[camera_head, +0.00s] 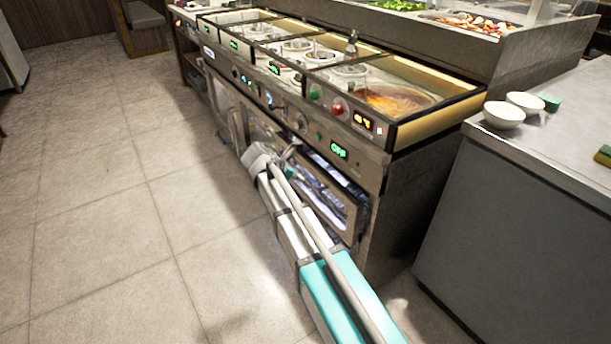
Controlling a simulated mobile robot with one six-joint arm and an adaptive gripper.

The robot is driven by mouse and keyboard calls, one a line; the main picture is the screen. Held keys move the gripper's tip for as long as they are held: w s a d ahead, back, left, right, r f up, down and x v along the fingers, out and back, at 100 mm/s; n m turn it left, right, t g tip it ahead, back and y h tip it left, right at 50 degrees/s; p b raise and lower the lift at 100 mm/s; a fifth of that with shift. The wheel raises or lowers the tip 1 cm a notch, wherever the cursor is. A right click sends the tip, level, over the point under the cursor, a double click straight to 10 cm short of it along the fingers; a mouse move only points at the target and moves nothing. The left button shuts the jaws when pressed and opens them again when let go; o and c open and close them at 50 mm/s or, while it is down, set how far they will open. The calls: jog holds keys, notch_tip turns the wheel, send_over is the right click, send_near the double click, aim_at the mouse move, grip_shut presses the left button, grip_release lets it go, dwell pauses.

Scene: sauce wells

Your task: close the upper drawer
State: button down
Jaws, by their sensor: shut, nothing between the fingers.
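The cooking counter (345,140) has drawer-like fronts below its control panel. The upper drawer (325,170) on the near right seems to stand a little out, with a dark gap along its top edge; how far it is open I cannot tell. My gripper (290,152) is at the end of my arm, close to the drawer's left upper part. My arm hides part of the lower front.
Pots and a pan of orange sauce (395,98) sit in the counter top. A grey side counter (530,200) with two white bowls (504,115) stands at the right, with a narrow floor gap between. The tiled floor (110,200) at the left is clear.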

jog(key=shift+p+v, duration=0.9)
jog(key=shift+v, duration=0.85)
jog(key=shift+d, duration=0.1)
jog(key=s+d+f+m+g+y, duration=0.2)
jog(key=s+d+m+y, duration=0.1)
jog(key=s+d+m, duration=0.6)
jog(key=s+d+f+m+g+y, duration=0.2)
jog(key=s+d+m, duration=0.7)
jog(key=s+m, duration=0.5)
jog(key=shift+f+m+g+y, duration=0.4)
jog(key=shift+f+m+y, duration=0.35)
jog(key=shift+y, duration=0.55)
